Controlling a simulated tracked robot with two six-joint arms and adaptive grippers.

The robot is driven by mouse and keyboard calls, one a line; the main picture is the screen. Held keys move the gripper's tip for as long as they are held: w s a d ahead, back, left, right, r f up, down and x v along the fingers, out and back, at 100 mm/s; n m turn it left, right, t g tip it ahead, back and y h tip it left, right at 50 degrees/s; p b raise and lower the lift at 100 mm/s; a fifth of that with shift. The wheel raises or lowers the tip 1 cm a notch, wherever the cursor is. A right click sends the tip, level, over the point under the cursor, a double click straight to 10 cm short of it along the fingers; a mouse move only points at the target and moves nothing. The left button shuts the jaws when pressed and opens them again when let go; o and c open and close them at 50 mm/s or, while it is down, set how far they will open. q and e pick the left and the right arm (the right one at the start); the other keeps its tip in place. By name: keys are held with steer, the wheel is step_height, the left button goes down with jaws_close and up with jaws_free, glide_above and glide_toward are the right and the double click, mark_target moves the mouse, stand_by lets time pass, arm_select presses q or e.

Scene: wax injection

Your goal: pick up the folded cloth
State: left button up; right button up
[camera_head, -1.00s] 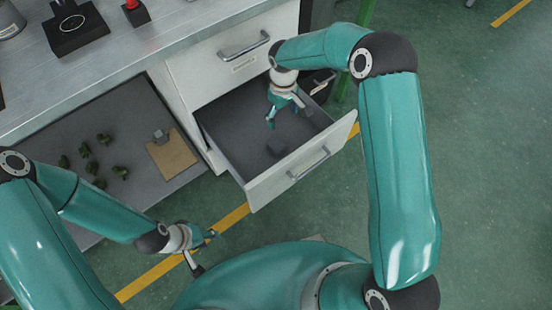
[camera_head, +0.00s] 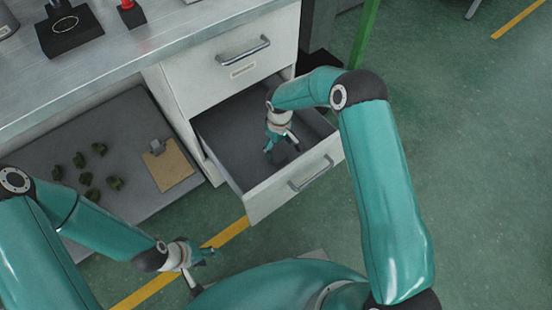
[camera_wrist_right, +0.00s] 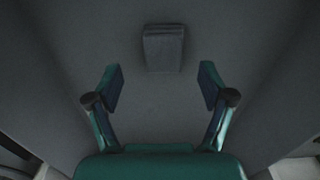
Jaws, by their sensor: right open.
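The folded cloth (camera_wrist_right: 163,48) is a small dark grey folded block on the drawer floor, at the top middle of the right wrist view. In the head view the cloth (camera_head: 280,156) is partly hidden by my right gripper. My right gripper (camera_head: 281,147) is down inside the open drawer. In the right wrist view the right gripper (camera_wrist_right: 162,88) has its two fingers spread wide, with nothing between them. The cloth lies just beyond the fingertips. My left gripper (camera_head: 204,268) is open and empty, low over the floor, away from the drawer.
The open drawer (camera_head: 297,189) has walls close around my right gripper. A closed drawer (camera_head: 225,75) is above it. On the lower shelf (camera_head: 125,125) at left lie a clipboard (camera_head: 168,168) and several green lumps (camera_head: 87,179). Open floor lies to the right.

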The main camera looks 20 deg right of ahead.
mark_target(277, 156)
steer(key=f, duration=0.1)
steer(key=f+b, duration=0.1)
steer(key=f, duration=0.3)
steer(key=shift+a, duration=0.3)
steer(key=c, duration=1.1)
